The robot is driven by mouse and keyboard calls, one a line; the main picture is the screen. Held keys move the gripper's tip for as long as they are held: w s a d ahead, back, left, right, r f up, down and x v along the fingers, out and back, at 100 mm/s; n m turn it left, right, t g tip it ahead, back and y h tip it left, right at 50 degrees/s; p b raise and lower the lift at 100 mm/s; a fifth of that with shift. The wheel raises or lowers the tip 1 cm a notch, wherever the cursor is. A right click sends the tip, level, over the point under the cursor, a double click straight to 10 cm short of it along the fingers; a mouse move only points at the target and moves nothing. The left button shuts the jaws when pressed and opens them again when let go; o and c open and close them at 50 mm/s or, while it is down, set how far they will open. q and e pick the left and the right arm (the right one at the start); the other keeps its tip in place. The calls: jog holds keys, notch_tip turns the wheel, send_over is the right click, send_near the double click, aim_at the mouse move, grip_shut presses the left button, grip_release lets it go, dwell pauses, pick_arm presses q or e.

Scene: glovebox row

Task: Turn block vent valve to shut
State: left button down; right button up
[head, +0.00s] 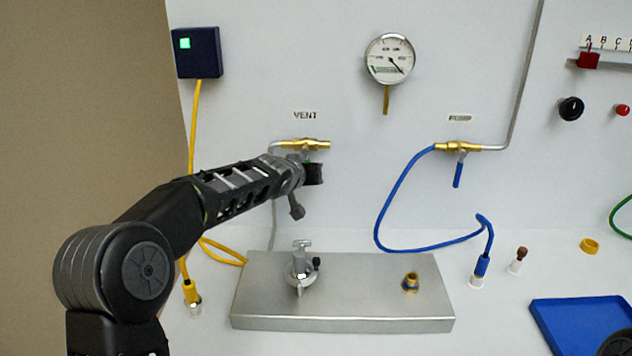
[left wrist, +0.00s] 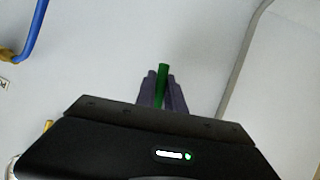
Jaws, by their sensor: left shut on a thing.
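The vent valve (head: 317,144) is a brass body on the wall under the VENT label (head: 305,115), with a grey pipe joining its left side. My left gripper (head: 309,160) is just below the valve body. It hides the valve's handle in the head view. In the left wrist view, the left gripper (left wrist: 162,90) is shut on a green handle (left wrist: 162,75), whose end stands out between the two fingers. The exact angle of the handle to the pipe is hard to tell.
The pump valve (head: 458,147) with its blue handle (head: 458,174) and blue hose (head: 378,220) is to the right. A gauge (head: 390,59) hangs above. A metal block (head: 345,310) with fittings stands below. A yellow cable (head: 194,140) runs down on the left.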

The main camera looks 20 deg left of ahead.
pick_arm(q)
jog(key=shift+s+a+f+m+g+y+b, duration=0.15)
jog(key=shift+a+m+g+y+b, duration=0.15)
jog(key=shift+a+m+y+b, duration=0.5)
jog(key=shift+d, duration=0.15)
jog(key=c, duration=1.4)
grip_release()
jog(key=shift+c, duration=0.2)
jog(key=b+v, duration=0.2)
jog(key=v, duration=0.5)
jog(key=shift+s+r+b, duration=0.25)
jog(key=shift+s+b, duration=0.1)
